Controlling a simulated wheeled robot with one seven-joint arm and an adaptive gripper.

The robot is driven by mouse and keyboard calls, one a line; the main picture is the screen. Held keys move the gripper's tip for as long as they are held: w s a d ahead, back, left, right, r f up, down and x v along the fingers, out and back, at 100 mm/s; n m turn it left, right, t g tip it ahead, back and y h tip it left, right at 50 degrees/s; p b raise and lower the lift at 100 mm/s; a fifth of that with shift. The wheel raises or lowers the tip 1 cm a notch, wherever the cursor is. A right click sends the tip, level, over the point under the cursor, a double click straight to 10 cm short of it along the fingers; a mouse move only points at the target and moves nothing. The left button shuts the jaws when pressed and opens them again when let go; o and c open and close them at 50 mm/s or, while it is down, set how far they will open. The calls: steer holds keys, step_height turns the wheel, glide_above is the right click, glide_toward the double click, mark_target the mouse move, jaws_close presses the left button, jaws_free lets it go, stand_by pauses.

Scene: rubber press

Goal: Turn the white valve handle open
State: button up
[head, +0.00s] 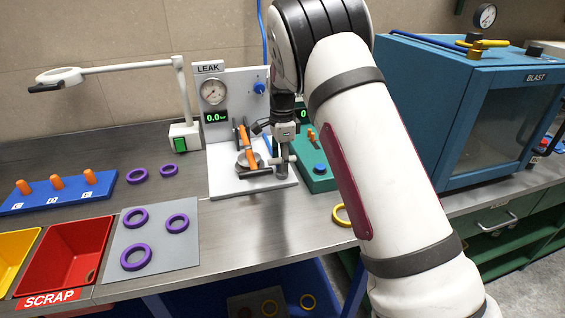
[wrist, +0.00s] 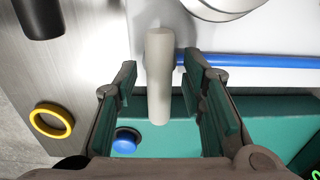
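The white valve handle (wrist: 159,75) shows in the wrist view as a pale round bar between my two fingers. My gripper (wrist: 160,85) is open, with a visible gap between each finger pad and the handle. In the head view my gripper (head: 283,150) points down in front of the leak test stand (head: 225,87), low over its base. The stand carries a round gauge (head: 213,92) and a green display (head: 216,117) reading 0.0.
An orange-handled clamp (head: 246,145) stands just left of my gripper. A green box (head: 318,180) with a blue button (wrist: 126,141) is close on the right. A blue tube (wrist: 250,61) runs beside the handle. A yellow ring (wrist: 52,121) lies on the bench. A blue blast cabinet (head: 430,100) stands right.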

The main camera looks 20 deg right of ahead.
steer(key=shift+f, duration=0.35)
steer(key=shift+c, duration=0.4)
jaws_close()
